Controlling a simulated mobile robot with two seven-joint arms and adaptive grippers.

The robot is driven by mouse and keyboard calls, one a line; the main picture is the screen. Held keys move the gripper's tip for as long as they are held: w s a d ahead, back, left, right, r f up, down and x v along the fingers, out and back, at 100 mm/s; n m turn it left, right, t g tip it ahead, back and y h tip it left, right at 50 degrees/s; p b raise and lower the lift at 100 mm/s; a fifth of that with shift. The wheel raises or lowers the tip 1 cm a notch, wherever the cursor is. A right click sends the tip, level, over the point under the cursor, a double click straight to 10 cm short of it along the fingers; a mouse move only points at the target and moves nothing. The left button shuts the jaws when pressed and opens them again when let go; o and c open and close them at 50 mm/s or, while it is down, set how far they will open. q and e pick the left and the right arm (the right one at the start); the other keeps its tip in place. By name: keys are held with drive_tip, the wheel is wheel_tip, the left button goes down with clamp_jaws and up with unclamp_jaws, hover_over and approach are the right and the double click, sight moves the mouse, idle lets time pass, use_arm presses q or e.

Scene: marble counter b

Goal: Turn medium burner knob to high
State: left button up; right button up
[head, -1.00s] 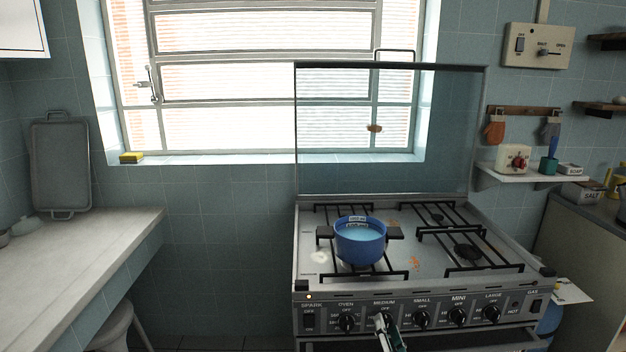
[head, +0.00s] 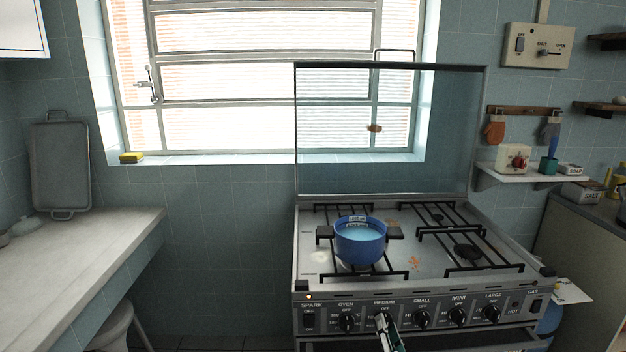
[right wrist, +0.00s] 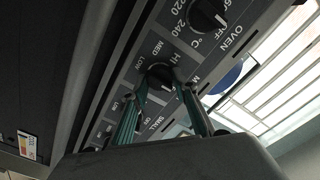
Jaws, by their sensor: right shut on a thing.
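The medium burner knob (right wrist: 159,76) is a black dial on the stove's front panel. My right gripper (head: 383,322) is at this knob in the head view and covers most of it. In the right wrist view, the fingers of my right gripper (right wrist: 168,84) are shut on the knob, one on each side. The labels HI, MED and LOW show around the knob there. Its exact pointer angle is hard to tell. My left gripper is not in view.
The oven knob (head: 346,322) and the small burner knob (head: 421,319) sit close on either side. A blue pot (head: 360,243) with blue contents stands on the front left burner. The glass lid (head: 420,130) stands raised behind the stove.

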drive_tip(key=n, duration=0.3)
drive_tip(key=shift+p, duration=0.3)
drive_tip(key=shift+w+n, duration=0.1)
drive_tip(key=shift+n, duration=1.4)
drive_tip(key=n, duration=0.5)
drive_tip(key=shift+r+n, duration=0.1)
drive_tip(key=shift+n, duration=0.2)
